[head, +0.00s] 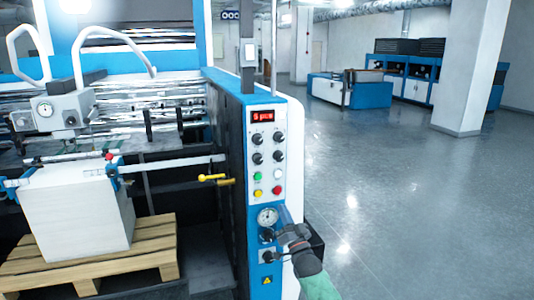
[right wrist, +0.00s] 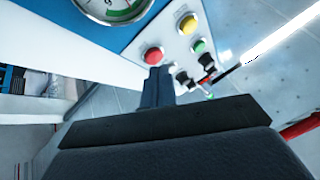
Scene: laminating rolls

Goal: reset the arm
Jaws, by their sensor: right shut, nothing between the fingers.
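My right gripper (head: 285,235) is in front of the lower part of the machine's control panel (head: 282,178), close to the pressure gauge (head: 267,216). In the right wrist view its dark fingers (right wrist: 158,87) are together, with nothing between them. Their tips overlap the view just below the red button (right wrist: 153,55); I cannot tell whether they touch the panel. The yellow button (right wrist: 188,24) and green button (right wrist: 199,47) are beside it. My left gripper is not in view.
A white stack (head: 75,215) stands on a wooden pallet (head: 150,250) at left. A yellow lever (head: 212,178) sticks out left of the panel. Open grey floor (head: 400,200) lies to the right, with a pillar (head: 468,70) and blue machines (head: 345,92) farther back.

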